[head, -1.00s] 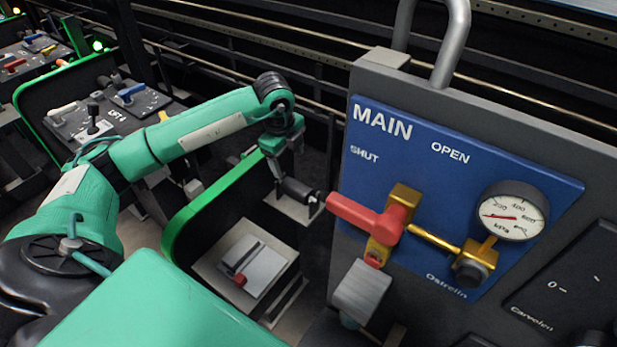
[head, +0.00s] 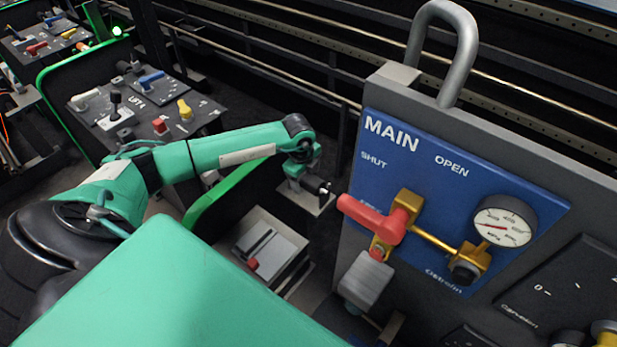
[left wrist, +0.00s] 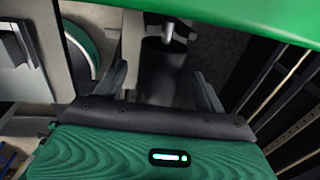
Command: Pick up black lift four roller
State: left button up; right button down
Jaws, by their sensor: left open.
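The black roller (head: 326,188) is a small dark cylinder with a pale metal pin at its end, low beside the red-handled panel in the head view. My left gripper (head: 306,186) is over it and hides most of it. In the left wrist view the black roller (left wrist: 161,75) lies between the two open fingers of my left gripper (left wrist: 160,88). The fingers stand apart from its sides. Its metal pin (left wrist: 168,32) points away from the palm. My right gripper is not in view.
The MAIN panel (head: 400,158) with a red valve handle (head: 372,217) stands close right of the gripper. A green-edged guard (head: 222,195) and a grey box (head: 265,250) are to its left. A lever console (head: 140,108) marked LIFT 4 is further left. Dark rails run behind.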

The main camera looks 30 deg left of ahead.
pick_arm(q)
jog(key=shift+f, duration=0.45)
jog(key=c, duration=1.1)
jog(key=shift+w, duration=0.1)
jog(key=shift+c, duration=0.5)
jog(key=shift+r, duration=0.15)
